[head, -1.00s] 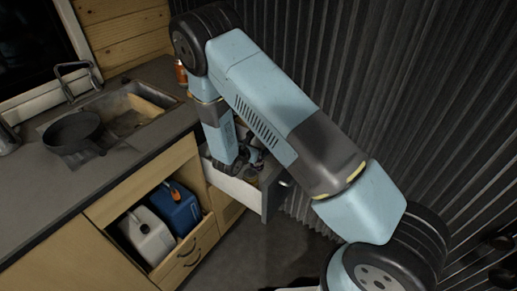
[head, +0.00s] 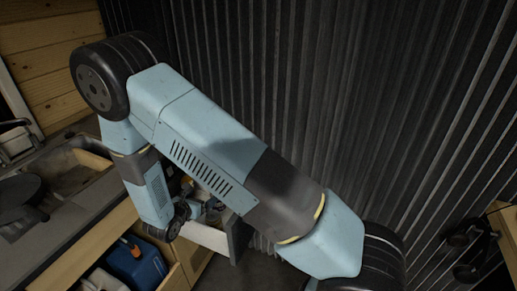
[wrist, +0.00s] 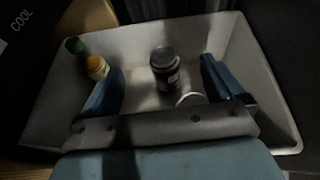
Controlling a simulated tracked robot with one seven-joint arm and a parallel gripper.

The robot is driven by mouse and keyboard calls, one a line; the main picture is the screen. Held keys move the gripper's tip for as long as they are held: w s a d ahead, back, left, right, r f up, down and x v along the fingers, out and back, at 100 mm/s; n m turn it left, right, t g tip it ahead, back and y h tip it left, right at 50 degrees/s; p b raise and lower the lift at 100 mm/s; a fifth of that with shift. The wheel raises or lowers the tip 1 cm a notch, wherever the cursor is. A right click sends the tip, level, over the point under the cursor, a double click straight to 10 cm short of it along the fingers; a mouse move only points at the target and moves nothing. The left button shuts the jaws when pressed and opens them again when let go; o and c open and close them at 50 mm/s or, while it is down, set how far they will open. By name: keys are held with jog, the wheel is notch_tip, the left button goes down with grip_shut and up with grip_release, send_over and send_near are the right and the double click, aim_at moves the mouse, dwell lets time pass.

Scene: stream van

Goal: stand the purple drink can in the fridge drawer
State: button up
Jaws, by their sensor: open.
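The purple drink can (wrist: 165,72) stands upright on the floor of the open fridge drawer (wrist: 222,32) in the wrist view. My gripper (wrist: 161,66) is open, with one finger on each side of the can and a clear gap to both. In the head view the drawer (head: 204,238) is pulled out below the counter. My arm hides much of the drawer's inside there, and I cannot make out the can in that view.
In the drawer, a bottle with an orange cap (wrist: 97,66) and a green-capped one (wrist: 75,46) stand left of my left finger. A pale round top (wrist: 192,99) sits close to my gripper's palm. A corrugated dark wall (head: 330,100) rises behind.

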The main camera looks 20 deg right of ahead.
jog(key=s+d+r+m+g+h, duration=0.15)
jog(key=d+r+m+g, duration=0.25)
jog(key=d+r+m, duration=0.55)
jog(key=s+d+r+m+g, duration=0.35)
jog(key=d+r+m, duration=0.25)
jog(key=d+r, duration=0.65)
jog(key=s+d+r+m+t+y, duration=0.1)
jog(key=s+d+r+m+y, duration=0.1)
jog(key=s+r+m+y, duration=0.2)
jog(key=s+d+r+m+t+y, duration=0.1)
jog(key=s+d+r+m+y, duration=0.2)
jog(key=s+r+m, duration=0.6)
jog(key=s+r+y, duration=0.2)
jog(key=s+r, duration=0.4)
jog(key=shift+s+r+m, duration=0.35)
jog(key=shift+a, duration=0.1)
